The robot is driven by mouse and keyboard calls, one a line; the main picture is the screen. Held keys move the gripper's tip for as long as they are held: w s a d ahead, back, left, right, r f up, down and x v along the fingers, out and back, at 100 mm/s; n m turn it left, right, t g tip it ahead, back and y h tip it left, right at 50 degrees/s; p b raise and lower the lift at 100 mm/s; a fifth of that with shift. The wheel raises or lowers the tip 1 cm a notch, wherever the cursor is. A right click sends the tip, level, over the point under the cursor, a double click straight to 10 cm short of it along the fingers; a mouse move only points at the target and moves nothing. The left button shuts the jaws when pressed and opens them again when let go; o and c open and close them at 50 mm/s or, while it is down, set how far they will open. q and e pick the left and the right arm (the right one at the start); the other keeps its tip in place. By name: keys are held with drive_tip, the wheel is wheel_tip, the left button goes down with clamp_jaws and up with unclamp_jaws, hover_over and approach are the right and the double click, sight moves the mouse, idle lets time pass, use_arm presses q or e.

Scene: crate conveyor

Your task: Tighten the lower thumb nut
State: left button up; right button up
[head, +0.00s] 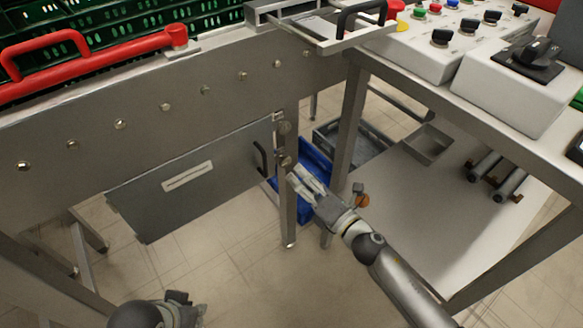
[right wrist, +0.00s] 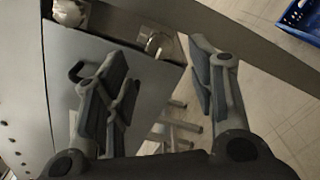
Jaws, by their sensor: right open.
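The lower thumb nut (head: 286,161) sits on the upright steel post beside the black handle of the grey panel (head: 150,205). The upper thumb nut (head: 284,128) is just above it on the same post. My right gripper (head: 303,180) is open and empty, its fingers pointing at the post near the lower nut. In the right wrist view, the lower nut (right wrist: 158,43) shows in the gap between the open fingers (right wrist: 160,65), seemingly beyond their tips. The upper nut (right wrist: 70,12) is at the top left there. My left gripper (head: 182,302) shows only partly at the bottom edge.
A blue crate (head: 314,160) stands behind the post, with a grey crate (head: 368,140) beyond it. The table leg (head: 348,125) is close to the right of my right gripper. A control-box table (head: 450,95) is at the right. Floor in front is clear.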

sight(287, 163)
drive_tip(key=shift+b+x, duration=0.35)
drive_tip(key=shift+x, duration=2.45)
drive_tip(key=c, duration=1)
